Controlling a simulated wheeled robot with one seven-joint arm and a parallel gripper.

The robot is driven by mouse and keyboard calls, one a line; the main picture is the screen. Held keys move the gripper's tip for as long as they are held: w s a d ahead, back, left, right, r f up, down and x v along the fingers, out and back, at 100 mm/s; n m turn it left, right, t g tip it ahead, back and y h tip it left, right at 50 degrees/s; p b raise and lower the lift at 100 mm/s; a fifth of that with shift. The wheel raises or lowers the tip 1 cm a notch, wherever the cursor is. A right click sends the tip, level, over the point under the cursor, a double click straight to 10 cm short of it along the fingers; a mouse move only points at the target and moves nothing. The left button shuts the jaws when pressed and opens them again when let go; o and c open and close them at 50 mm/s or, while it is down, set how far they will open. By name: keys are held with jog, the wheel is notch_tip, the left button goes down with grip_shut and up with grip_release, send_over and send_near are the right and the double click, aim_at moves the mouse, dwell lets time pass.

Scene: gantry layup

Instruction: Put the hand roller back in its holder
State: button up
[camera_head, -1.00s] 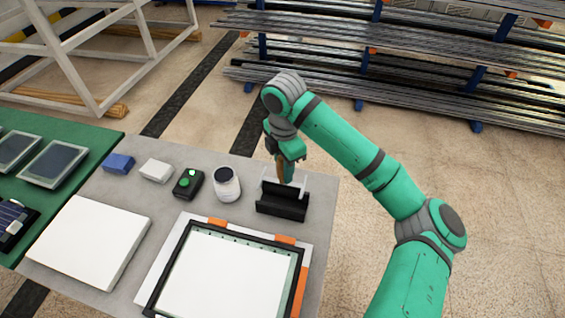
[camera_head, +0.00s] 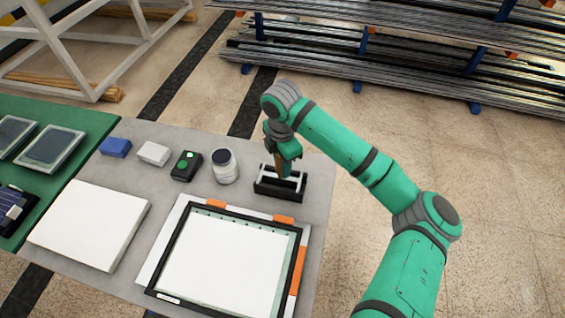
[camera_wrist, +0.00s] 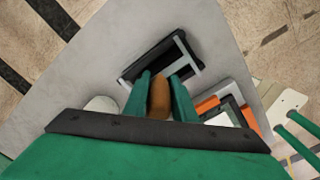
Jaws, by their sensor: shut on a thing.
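The hand roller has a brown handle (camera_wrist: 158,98) and a pale grey frame (camera_wrist: 182,66). My gripper (camera_wrist: 163,92) is shut on the handle, with one green finger on each side. The holder (camera_head: 279,192) is a black open-topped tray at the right side of the grey table. My gripper (camera_head: 285,160) is right above it in the head view. The roller's frame (camera_head: 298,182) shows between the holder's walls, with its lower part hidden. I cannot tell whether the roller rests on the holder's bottom.
A white jar (camera_head: 225,167) stands just left of the holder. A green-button box (camera_head: 187,166), a white block (camera_head: 153,154) and a blue block (camera_head: 115,147) lie further left. A black-framed panel (camera_head: 228,256) is in front. The table's right edge is close to the holder.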

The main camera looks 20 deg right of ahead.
jog(key=shift+f, duration=0.45)
dwell(0.5)
jog(key=o, duration=1.1)
jog(key=shift+f, duration=0.1)
notch_tip(320, 180, up, 11)
jog(key=shift+f, duration=0.1)
